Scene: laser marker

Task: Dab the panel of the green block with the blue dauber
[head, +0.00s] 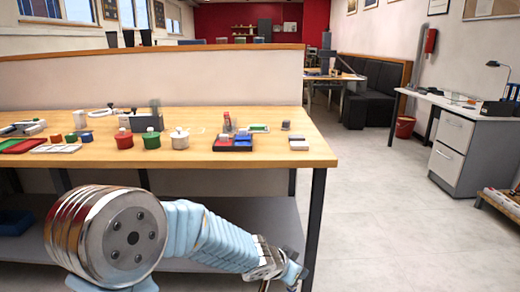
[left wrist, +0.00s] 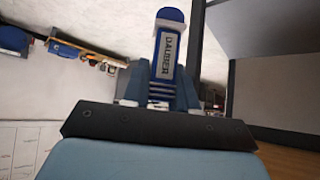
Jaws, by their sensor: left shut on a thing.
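My left gripper (head: 293,274) is low in front of the table's right end in the head view, below the tabletop. In the left wrist view my left gripper (left wrist: 159,90) is shut on the blue dauber (left wrist: 166,58), which has a blue cap and a white label reading DAUBER. The dauber stands out beyond the fingers; its lower part is hidden between them. A small green-edged piece with a pale top (head: 259,128) lies at the table's right; I cannot tell whether it is the green block. My right gripper is not in view.
The wooden table (head: 305,120) holds a red pot (head: 124,140), green pot (head: 151,141), white pot (head: 180,140) and a dark tray (head: 218,148) with red and blue pads. Pale blocks (head: 298,144) lie near the right edge.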

